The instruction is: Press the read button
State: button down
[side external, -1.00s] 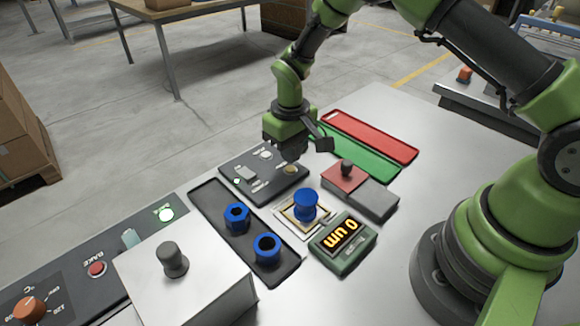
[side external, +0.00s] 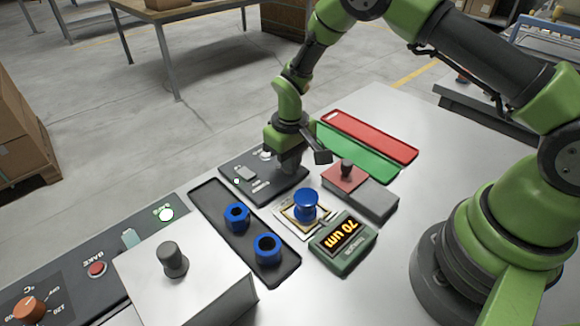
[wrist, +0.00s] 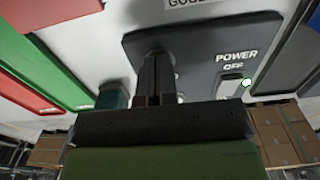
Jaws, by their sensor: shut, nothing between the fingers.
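The dark control panel (side external: 268,194) lies on the table in the side view. It also shows in the wrist view (wrist: 200,42), with a POWER switch (wrist: 230,86) marked OFF and a small lit green lamp (wrist: 247,83). My gripper (side external: 290,168) is shut and empty, its fingertips down at the panel's right part. They hide the round button there, so I cannot see the contact itself. In the wrist view the shut fingers (wrist: 152,72) point at the panel. The green gauge display (side external: 343,243) reads 70 um.
A blue spool-shaped part (side external: 306,207) stands on a framed plate beside the gauge. Two blue parts sit in a black tray (side external: 218,220).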

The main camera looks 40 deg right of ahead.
jog(key=shift+r, duration=3.5)
grip_release()
jog(key=shift+r, duration=0.3)
jog(key=s+r+m+t, duration=0.1)
jog(key=s+r, duration=0.1)
jog(key=r, duration=0.4)
jog(key=s+r+t+y, duration=0.1)
jog(key=s+r, duration=0.2)
jog(key=r, duration=0.2)
jog(key=s+r+m+t, duration=0.1)
jog(key=s+r, duration=0.1)
jog(key=r, duration=0.4)
jog(key=s+r+m+t+y, duration=0.1)
jog(key=s+r+t, duration=0.3)
jog(key=s, duration=1.1)
jog(key=shift+s+d+r+m, duration=0.15)
jog(key=shift+d+r+m, duration=0.1)
jog(key=shift+r+m, duration=0.35)
